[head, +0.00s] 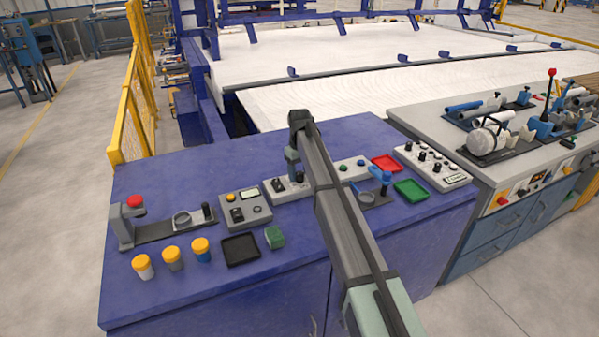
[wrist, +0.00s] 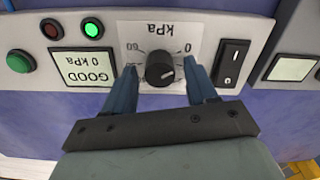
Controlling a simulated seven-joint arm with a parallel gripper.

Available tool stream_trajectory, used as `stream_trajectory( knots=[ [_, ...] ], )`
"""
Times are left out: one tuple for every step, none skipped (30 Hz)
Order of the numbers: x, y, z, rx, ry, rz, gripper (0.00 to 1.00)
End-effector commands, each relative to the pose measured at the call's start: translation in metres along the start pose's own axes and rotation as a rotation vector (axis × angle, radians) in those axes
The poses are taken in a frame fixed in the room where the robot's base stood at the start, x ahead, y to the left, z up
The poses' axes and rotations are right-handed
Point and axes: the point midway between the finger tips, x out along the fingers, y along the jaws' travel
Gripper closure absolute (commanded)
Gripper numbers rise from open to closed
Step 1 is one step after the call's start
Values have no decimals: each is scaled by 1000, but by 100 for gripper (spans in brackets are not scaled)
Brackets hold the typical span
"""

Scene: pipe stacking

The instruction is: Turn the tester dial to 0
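The tester (head: 348,169) is a long pale box on the blue bench, partly hidden by my arm in the head view. In the wrist view it appears upside down. Its black round dial (wrist: 159,69) sits on a white kPa scale with 0 at upper right and 60 at upper left. A pale mark on the knob points toward the lower right. The tester display (wrist: 85,67) reads GOOD, 0 kPa, and a green lamp (wrist: 92,29) is lit. My gripper (wrist: 160,75) is open, with one blue finger on each side of the dial; contact is unclear.
A black rocker switch (wrist: 232,62) is close beside the right finger in the wrist view. A grey box (head: 245,208) stands left of the tester, and a knobbed panel (head: 432,165) stands to the right. Green block (head: 274,237) and black tray (head: 240,250) lie in front.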

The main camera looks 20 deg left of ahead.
Motion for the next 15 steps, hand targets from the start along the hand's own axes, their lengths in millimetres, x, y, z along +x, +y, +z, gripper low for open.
stream_trajectory(
  knots=[
    [0,0,0,0,0,0,41],
    [0,0,0,0,0,0,41],
    [0,0,0,1,0,0,41],
    [0,0,0,1,0,0,41],
    [0,0,0,1,0,0,41],
    [0,0,0,1,0,0,41],
    [0,0,0,1,0,0,41],
    [-1,0,0,1,0,0,41],
    [-2,0,0,1,0,0,41],
    [-4,0,0,1,0,0,41],
    [-6,0,0,1,1,0,41],
    [-10,0,0,1,1,0,41],
    [-14,0,0,1,1,0,41],
    [-18,0,0,1,1,0,41],
    [-24,0,0,1,1,0,41]
  ],
)
